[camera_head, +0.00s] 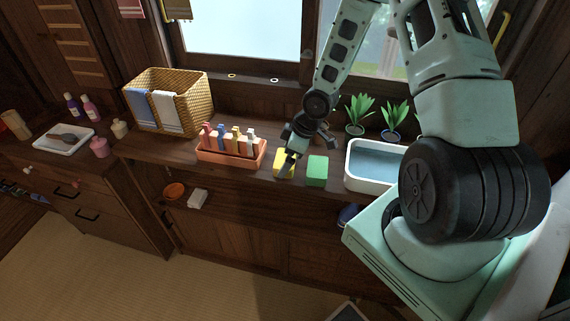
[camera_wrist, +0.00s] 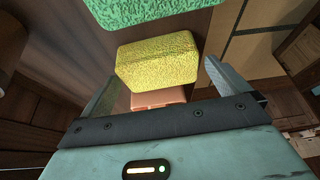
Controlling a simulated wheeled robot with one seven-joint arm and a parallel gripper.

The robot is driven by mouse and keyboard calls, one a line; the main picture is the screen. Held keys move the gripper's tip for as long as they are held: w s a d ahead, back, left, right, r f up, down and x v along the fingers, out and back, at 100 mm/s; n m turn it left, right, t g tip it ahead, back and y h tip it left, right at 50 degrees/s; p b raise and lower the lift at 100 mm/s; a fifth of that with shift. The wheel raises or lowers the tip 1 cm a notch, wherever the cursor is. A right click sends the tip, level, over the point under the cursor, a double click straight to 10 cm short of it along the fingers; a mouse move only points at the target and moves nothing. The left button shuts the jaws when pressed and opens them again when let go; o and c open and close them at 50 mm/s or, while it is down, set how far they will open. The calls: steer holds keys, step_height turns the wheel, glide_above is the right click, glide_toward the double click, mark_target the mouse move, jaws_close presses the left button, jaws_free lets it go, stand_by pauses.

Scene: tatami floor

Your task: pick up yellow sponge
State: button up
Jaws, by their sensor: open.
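The yellow sponge (camera_head: 279,160) sits on the wooden counter under the window, partly hidden behind my gripper (camera_head: 291,160) in the head view. In the wrist view the yellow sponge (camera_wrist: 158,62) shows in the gap between the two open fingers of my gripper (camera_wrist: 160,82). The fingers stand to its left and right, and I see no clear contact with it. A green sponge (camera_head: 317,171) stands just right of the yellow one. It also shows at the top edge of the wrist view (camera_wrist: 150,12).
An orange rack (camera_head: 232,154) with several coloured items stands close on the left of the yellow sponge. A white basin (camera_head: 366,178) is on the right, with potted plants (camera_head: 356,112) behind. A wicker basket (camera_head: 187,94) with towels stands further left.

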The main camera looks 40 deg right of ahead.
mark_target(285, 158)
steer(key=shift+x, duration=0.85)
steer(key=shift+d, duration=0.1)
steer(key=shift+c, duration=0.3)
steer(key=c, duration=0.8)
steer(key=shift+r, duration=0.15)
step_height(285, 158, up, 10)
steer(key=shift+f+p, duration=0.1)
steer(key=shift+p, duration=1.1)
